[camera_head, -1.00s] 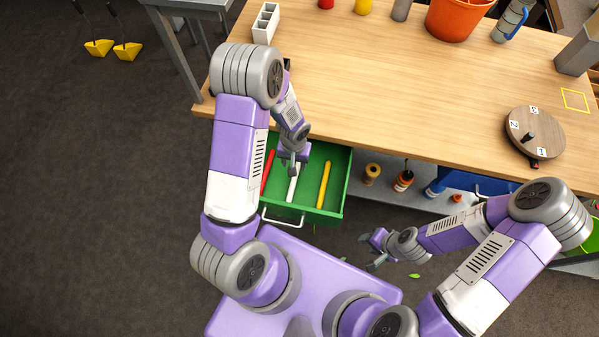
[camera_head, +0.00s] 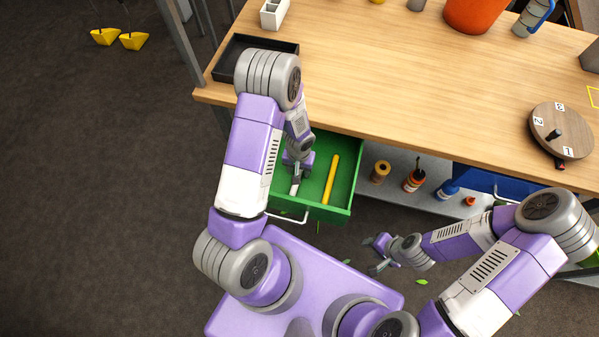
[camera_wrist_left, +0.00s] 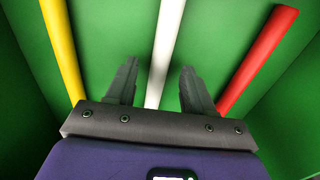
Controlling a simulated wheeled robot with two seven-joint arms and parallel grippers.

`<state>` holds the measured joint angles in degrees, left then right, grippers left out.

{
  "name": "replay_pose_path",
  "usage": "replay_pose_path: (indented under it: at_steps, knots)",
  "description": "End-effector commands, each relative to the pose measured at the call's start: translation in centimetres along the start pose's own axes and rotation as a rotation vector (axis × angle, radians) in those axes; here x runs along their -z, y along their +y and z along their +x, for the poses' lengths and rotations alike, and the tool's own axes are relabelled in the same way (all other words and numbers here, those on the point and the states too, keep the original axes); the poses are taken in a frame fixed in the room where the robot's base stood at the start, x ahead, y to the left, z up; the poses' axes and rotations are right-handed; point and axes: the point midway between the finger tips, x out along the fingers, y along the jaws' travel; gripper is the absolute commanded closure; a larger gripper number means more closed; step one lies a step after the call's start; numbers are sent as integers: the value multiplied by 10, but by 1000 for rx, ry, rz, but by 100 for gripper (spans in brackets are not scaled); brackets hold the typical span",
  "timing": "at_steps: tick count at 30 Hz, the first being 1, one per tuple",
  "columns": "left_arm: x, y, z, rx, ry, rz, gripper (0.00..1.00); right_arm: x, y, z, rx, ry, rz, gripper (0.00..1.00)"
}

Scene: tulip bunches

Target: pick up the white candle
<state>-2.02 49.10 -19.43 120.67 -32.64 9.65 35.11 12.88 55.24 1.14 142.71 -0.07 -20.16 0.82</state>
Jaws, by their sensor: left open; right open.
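The white candle (camera_head: 295,185) lies in the open green drawer (camera_head: 345,188), partly covered by my left gripper in the head view. My left gripper (camera_head: 297,174) is in the drawer over the candle. In the left wrist view the white candle (camera_wrist_left: 164,45) runs lengthwise between the two spread fingers of the gripper (camera_wrist_left: 158,85), with a gap on each side. A yellow candle (camera_head: 331,180) lies to its right in the head view. A red candle (camera_wrist_left: 262,55) shows in the left wrist view. My right gripper (camera_head: 377,254) is open and empty, away from the drawer.
The wooden bench top (camera_head: 400,80) is above the drawer, with a black tray (camera_head: 226,68), a white holder (camera_head: 274,14), an orange bucket (camera_head: 475,10) and a round numbered board (camera_head: 560,130). Several bottles stand on the shelf (camera_head: 400,160) right of the drawer.

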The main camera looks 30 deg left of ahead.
Motion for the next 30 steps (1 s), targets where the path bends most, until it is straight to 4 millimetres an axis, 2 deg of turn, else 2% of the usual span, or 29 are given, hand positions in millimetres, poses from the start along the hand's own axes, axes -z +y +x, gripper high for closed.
replay_pose_path:
  at_steps: [1, 3, 9, 18, 20, 27, 30]
  knots:
    - [0, 0, 9, 0, -1, 1, 47, 0, 2, 4, 0, 0, 0, 57]
    - [0, 0, 13, 0, 1, 1, 47, 0, 2, 5, 0, 0, 0, 57]
    - [0, 0, 12, 0, 2, 0, 47, 0, 2, 4, 0, 0, 0, 57]
    - [0, 0, 12, 0, 2, 0, 93, 0, 2, 4, 0, 0, 0, 57]
    - [0, 0, 12, 0, 2, 0, 100, 0, 2, 4, 0, 0, 0, 57]
    - [1, 0, 11, 0, 2, 0, 100, 0, 1, 4, 0, 0, 0, 57]
    - [1, 0, 4, -1, 4, 0, 100, 0, 0, 1, 0, 0, 0, 57]
